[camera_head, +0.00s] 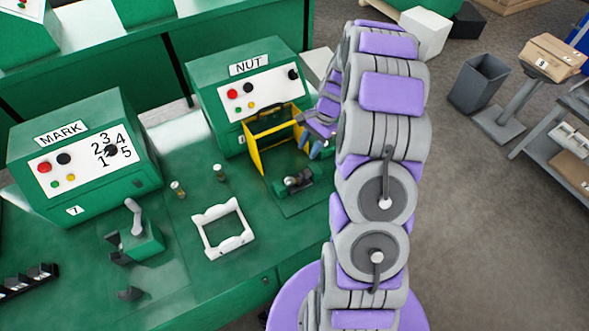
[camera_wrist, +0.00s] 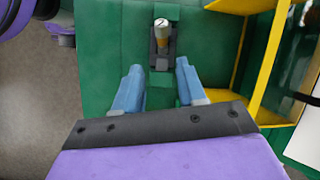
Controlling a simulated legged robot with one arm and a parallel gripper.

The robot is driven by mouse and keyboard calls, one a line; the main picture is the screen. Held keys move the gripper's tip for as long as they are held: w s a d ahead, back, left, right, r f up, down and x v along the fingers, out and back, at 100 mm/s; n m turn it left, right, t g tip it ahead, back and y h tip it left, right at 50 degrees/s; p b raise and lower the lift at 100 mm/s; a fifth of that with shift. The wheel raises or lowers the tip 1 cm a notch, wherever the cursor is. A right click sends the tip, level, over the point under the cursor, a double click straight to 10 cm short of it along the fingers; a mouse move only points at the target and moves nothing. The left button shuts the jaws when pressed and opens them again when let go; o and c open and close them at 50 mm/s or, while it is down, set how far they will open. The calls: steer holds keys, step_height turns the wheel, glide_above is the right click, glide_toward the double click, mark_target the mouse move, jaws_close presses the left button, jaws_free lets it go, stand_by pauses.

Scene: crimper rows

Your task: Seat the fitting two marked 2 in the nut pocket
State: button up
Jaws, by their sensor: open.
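The fitting marked 2 (camera_wrist: 161,26) has a pale cap with the numeral and a brass-coloured body. It is in the dark grey nut pocket (camera_wrist: 161,62) on the green base; I cannot tell how deep it sits. In the head view the pocket (camera_head: 300,183) is in front of the NUT machine (camera_head: 217,85), beside its yellow guard. My gripper (camera_wrist: 157,66) has two blue fingers spread apart with nothing between them. It is apart from the fitting. In the head view my gripper (camera_head: 310,145) is beside the yellow guard, partly hidden by my arm.
The yellow guard frame (camera_head: 258,155) stands close to my gripper. Two small fittings, one left (camera_head: 178,188) and one right (camera_head: 219,173), stand on the bench. A white frame (camera_head: 207,245), a green fixture with a lever (camera_head: 140,240) and the MARK machine (camera_head: 75,190) are further left.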

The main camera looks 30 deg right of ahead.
steer(key=r+m, duration=0.1)
steer(key=m+b, duration=0.1)
glide_toward(293, 180)
steer(key=shift+t, duration=0.3)
steer(key=x, duration=0.5)
steer(key=shift+a+f, duration=0.2)
steer(key=shift+a, duration=0.05)
steer(key=shift+d+b+x, duration=0.25)
steer(key=shift+b+x, duration=0.05)
steer(key=shift+x, duration=1.1)
steer(key=shift+d+b+x, duration=0.2)
steer(key=shift+b+x, duration=0.1)
steer(key=shift+x, duration=1.1)
steer(key=shift+w+f, duration=0.1)
steer(key=shift+w, duration=0.05)
steer(key=shift+c, duration=0.3)
jaws_close()
